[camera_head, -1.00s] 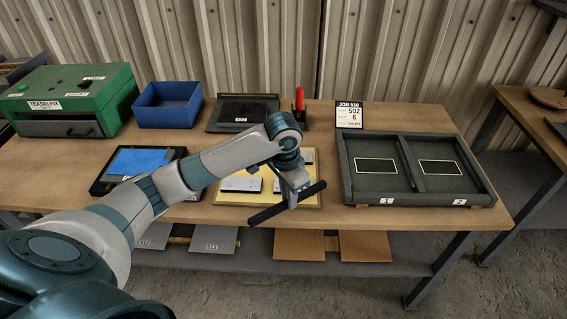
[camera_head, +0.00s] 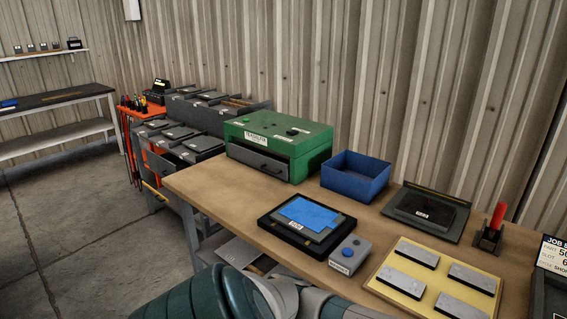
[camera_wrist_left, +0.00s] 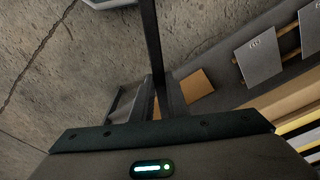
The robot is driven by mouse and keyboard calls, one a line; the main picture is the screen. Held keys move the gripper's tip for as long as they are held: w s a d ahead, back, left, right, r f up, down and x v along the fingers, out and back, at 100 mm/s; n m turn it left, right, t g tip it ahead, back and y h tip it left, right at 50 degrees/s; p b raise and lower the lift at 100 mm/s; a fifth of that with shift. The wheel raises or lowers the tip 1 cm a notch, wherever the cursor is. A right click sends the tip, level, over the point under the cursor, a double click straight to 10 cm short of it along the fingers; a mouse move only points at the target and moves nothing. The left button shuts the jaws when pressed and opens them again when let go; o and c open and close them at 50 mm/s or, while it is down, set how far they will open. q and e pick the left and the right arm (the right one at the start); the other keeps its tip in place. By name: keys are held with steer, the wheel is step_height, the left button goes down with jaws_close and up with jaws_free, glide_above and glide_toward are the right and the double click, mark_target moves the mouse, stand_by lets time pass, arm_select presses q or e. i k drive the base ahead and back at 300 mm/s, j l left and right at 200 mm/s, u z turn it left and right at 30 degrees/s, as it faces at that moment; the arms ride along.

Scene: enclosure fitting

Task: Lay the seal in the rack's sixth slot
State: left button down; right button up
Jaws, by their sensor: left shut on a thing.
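A long dark strip (camera_wrist_left: 150,40), which appears to be the seal, is held in my left gripper (camera_wrist_left: 158,98) in the left wrist view, reaching out over the concrete floor. The gripper is shut on it. In the head view only my left arm shows at the bottom; its gripper is out of frame. A grey unit with several compartments (camera_head: 213,112), probably the rack, stands beyond the workbench's left end. Its slot numbers are too small to read. My right gripper is in neither view.
The workbench (camera_head: 215,190) carries a green box (camera_head: 280,145), a blue bin (camera_head: 355,177), a black tray with a blue sheet (camera_head: 307,218), a button box (camera_head: 349,254) and a yellow board (camera_head: 400,290). An orange tool cart (camera_head: 132,120) stands left. Floor (camera_head: 75,210) is clear.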

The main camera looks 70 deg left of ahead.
mark_target(240, 103)
steer(key=u, duration=1.4)
steer(key=j, duration=0.25)
steer(key=i+j+u, duration=0.4)
steer(key=j+u, duration=0.2)
steer(key=j, duration=0.15)
steer(key=i+j+u, duration=1.35)
steer(key=i+u, duration=0.35)
steer(key=i+j+z, duration=0.2)
steer(key=i, duration=0.35)
steer(key=i+j+z, duration=0.2)
steer(key=i, duration=0.4)
steer(key=i+j+z, duration=0.1)
steer(key=i+z, duration=0.15)
steer(key=z, duration=0.2)
steer(key=i+j+z, duration=0.15)
steer(key=z, duration=0.3)
steer(key=i+j+z, duration=0.3)
steer(key=z, duration=0.15)
steer(key=i+j+z, duration=0.15)
steer(key=z, duration=0.3)
steer(key=i+j+z, duration=0.1)
steer(key=j+z, duration=0.2)
steer(key=z, duration=0.15)
steer(key=j+z, duration=0.25)
steer(key=z, duration=0.2)
steer(key=i, duration=0.05)
